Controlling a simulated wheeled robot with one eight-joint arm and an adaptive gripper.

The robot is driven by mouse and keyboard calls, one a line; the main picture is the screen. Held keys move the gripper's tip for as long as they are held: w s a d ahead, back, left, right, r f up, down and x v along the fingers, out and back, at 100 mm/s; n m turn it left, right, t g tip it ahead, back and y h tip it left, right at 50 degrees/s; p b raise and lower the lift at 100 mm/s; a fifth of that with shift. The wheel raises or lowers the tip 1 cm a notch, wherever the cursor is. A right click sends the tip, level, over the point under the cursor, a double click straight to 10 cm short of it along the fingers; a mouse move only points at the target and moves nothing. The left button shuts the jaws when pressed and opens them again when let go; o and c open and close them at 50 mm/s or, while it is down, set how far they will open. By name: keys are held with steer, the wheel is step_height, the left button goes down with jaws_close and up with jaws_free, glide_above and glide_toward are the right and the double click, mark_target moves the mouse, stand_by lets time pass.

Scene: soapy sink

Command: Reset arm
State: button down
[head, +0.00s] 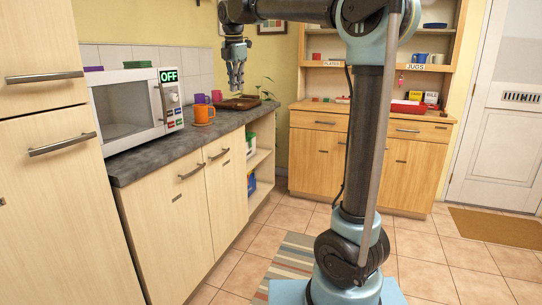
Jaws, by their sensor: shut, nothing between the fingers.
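My gripper (236,82) hangs pointing down in the head view, above the far part of the grey countertop (150,160). It is shut and empty. My arm rises on the right of the picture and reaches left across the top to it. An orange mug (204,115) stands on the counter, lower left of the gripper in the picture. A brown tray (238,103) lies on the counter behind and below the gripper. I cannot tell the exact height of the gripper above the counter.
A white microwave (130,108) showing OFF stands on the counter at the left. Purple mugs (200,98) stand near the wall. A wooden dresser (324,150) with shelves stands at the back. A striped rug (291,262) lies on the open tiled floor; a white door (500,140) is at the right.

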steer(key=s+d+f+m, duration=0.7)
steer(key=d+f, duration=0.1)
steer(key=d, duration=0.3)
steer(key=s+d+f+m, duration=0.7)
steer(key=s+d+f, duration=0.1)
steer(key=d, duration=0.4)
steer(key=s+d+f+m, duration=0.4)
steer(key=s+f+m, duration=0.2)
steer(key=f, duration=0.5)
steer(key=s+d+f+m, duration=0.5)
steer(key=s+f+m, duration=0.1)
steer(key=s+f, duration=0.5)
steer(key=shift+s+f+m, duration=0.2)
steer(key=shift+f+m, duration=0.2)
steer(key=shift+d, duration=0.1)
